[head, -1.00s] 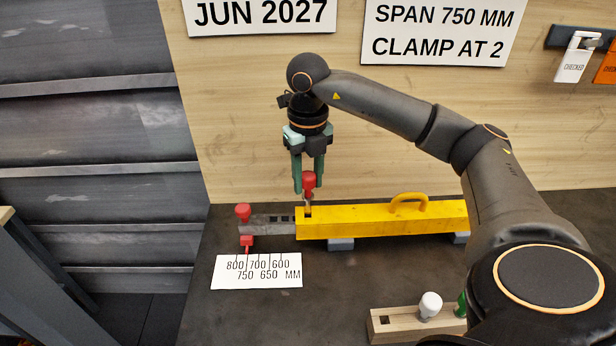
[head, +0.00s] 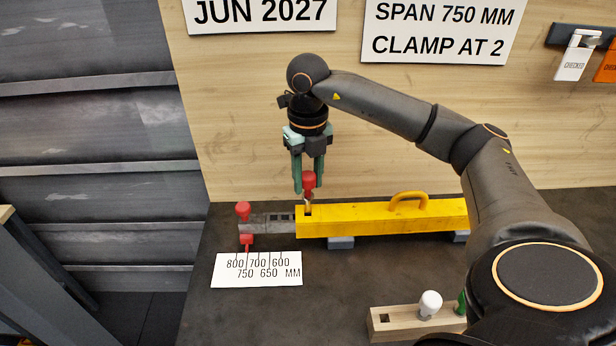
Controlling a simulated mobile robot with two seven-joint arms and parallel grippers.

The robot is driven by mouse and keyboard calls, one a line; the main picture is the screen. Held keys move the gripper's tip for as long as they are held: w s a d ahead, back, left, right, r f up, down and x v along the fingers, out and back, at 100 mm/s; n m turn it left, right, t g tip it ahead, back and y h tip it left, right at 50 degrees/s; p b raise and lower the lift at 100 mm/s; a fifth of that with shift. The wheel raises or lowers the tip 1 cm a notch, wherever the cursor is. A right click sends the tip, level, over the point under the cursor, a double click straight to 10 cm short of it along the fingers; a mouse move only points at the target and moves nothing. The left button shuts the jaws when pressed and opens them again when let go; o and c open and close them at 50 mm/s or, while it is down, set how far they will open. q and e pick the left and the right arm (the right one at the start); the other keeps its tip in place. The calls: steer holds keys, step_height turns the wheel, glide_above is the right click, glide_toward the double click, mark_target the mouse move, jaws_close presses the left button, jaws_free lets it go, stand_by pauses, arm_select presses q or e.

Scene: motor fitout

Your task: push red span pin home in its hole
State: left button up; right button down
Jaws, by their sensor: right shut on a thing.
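The red span pin (head: 309,181) stands upright, its metal shank at the hole near the left end of the yellow beam (head: 380,221). My right gripper (head: 308,186) points down from above with its fingers around the red head, shut on it. Part of the shank shows above the beam; how deep its tip sits is hidden. A grey inner bar (head: 268,222) with dark square holes sticks out of the beam's left end. My left gripper is not in view.
A red knob (head: 243,209) and red pointer (head: 246,241) are at the bar's left end, above a white scale card (head: 257,270). A wooden block (head: 388,327) holds a white-headed pin (head: 430,303) and a green one (head: 462,303). Grey supports (head: 341,243) lie under the beam.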

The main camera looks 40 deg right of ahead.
mark_target(308, 195)
steer(key=shift+f+b, duration=1.65)
steer(key=shift+f, duration=0.85)
steer(key=shift+c, duration=2)
jaws_free()
step_height(308, 195, up, 8)
steer(key=shift+r+p, duration=0.25)
steer(key=shift+p, duration=0.05)
steer(key=shift+r+p, duration=1.1)
steer(key=shift+r, duration=0.95)
